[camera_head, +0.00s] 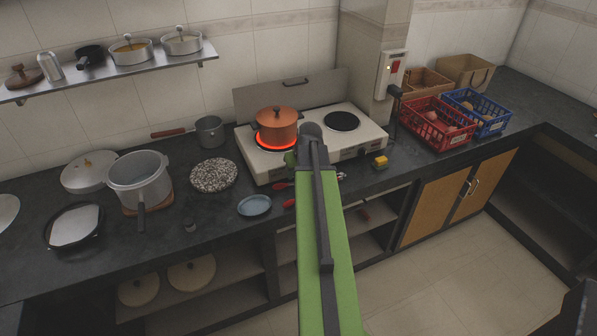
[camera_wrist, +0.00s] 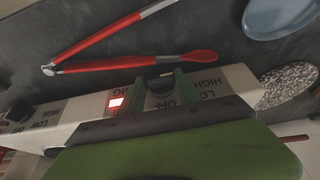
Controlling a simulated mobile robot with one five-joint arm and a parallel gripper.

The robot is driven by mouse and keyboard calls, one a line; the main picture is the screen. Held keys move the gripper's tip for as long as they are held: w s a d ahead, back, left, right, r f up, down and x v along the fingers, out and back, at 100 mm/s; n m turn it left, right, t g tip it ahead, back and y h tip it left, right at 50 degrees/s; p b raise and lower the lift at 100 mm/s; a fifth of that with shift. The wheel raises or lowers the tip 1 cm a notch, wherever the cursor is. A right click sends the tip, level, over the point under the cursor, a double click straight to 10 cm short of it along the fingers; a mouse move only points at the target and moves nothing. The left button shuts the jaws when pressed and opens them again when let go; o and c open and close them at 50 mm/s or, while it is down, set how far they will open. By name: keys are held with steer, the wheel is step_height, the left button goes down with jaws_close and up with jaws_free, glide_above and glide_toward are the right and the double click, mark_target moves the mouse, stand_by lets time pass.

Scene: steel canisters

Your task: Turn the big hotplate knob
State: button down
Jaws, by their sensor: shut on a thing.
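The white two-plate hotplate (camera_head: 258,165) stands on the dark counter. Its left plate (camera_head: 262,143) glows red under a lidded copper pot (camera_head: 277,127); its right plate (camera_head: 342,121) is dark and bare. My gripper (camera_head: 296,158) reaches to the front panel, and my arm hides part of that panel. In the wrist view, upside down, my gripper (camera_wrist: 161,86) is shut on a dark knob (camera_wrist: 160,90) between its green fingers. Panel lettering such as HIGH and OFF shows around it. A lit red indicator (camera_wrist: 116,102) is beside it. Another knob (camera_wrist: 18,112) is at the far left.
A blue oval dish (camera_head: 255,205), a speckled round board (camera_head: 214,175) and a yellow sponge (camera_head: 380,162) are nearby. Red (camera_head: 437,123) and blue (camera_head: 496,128) baskets stand at right.

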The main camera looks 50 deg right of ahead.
stand_by(0.3)
steer(key=c, duration=1.1)
jaws_free()
steer(key=p+v, duration=1.6)
steer(key=v, duration=0.1)
steer(key=shift+r, duration=0.15)
steer(key=shift+a, duration=0.1)
